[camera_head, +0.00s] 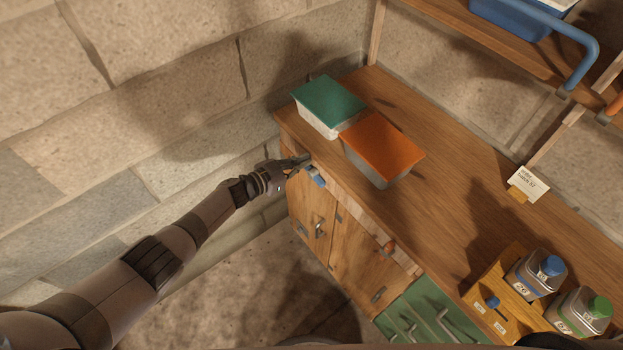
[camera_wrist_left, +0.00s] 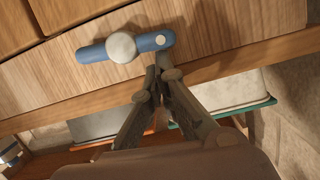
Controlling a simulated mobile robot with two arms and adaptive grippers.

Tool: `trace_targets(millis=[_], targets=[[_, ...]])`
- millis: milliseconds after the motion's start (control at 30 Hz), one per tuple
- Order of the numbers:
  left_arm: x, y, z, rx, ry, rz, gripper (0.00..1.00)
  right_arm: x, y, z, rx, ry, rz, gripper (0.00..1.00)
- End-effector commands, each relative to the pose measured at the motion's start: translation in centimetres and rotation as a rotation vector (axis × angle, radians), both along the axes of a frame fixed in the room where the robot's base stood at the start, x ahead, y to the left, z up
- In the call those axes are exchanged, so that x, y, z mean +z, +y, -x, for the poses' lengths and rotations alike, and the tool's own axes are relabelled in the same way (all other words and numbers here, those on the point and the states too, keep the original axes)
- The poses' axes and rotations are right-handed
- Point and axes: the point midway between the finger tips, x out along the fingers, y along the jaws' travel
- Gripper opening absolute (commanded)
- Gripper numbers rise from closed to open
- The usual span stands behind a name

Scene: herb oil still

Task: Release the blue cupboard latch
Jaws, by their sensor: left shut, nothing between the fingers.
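The blue latch (camera_head: 317,179) is on the front rail of the wooden cupboard (camera_head: 313,215), near its left end. In the left wrist view the latch is a blue bar (camera_wrist_left: 92,54) with a round pale knob (camera_wrist_left: 122,47) at its middle, lying nearly level across the wood. My left gripper (camera_head: 303,161) is at the cupboard's top front edge, close to the latch. In the left wrist view its fingertips (camera_wrist_left: 158,72) are together and empty, just beside the bar's right end. I cannot tell if they touch it. My right gripper is not in view.
A green-lidded box (camera_head: 330,103) and an orange-lidded box (camera_head: 383,146) stand on the counter. An orange latch (camera_head: 389,247) is farther along the front rail. A stone wall (camera_head: 180,90) is at the left.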

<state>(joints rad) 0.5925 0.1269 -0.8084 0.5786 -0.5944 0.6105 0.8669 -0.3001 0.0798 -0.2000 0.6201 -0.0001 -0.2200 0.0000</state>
Motion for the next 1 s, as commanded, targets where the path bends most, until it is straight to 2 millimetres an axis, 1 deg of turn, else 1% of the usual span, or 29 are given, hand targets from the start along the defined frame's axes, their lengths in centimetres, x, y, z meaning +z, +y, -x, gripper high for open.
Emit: trace_targets(millis=[167, 367, 400, 433, 600, 700, 800, 1000], targets=[[1.7, 0.1, 0.1, 0.002, 0.0, 0.0, 0.0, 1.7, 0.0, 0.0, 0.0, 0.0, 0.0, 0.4], [5.1, 0.3, 0.3, 0.007, 0.0, 0.001, 0.0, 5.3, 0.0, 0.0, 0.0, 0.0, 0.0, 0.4], [4.5, 1.3, 0.9, 0.01, 0.002, -0.004, 0.0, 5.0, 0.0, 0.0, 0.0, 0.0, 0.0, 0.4], [4.5, 1.8, 1.4, 0.008, 0.002, -0.004, 0.0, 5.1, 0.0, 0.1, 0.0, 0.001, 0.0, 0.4], [5.3, 4.4, 3.5, 0.005, 0.001, -0.003, 0.0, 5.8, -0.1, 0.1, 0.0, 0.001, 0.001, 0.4], [5.6, 5.7, 4.5, 0.006, 0.0, -0.002, 0.0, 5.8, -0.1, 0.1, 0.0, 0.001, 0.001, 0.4], [5.8, 6.8, 5.4, 0.006, 0.001, -0.002, 0.0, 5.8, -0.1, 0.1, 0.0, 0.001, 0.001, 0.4], [6.3, 7.8, 6.2, 0.005, 0.001, 0.0, 0.0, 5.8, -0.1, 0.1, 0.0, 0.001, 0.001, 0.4]])
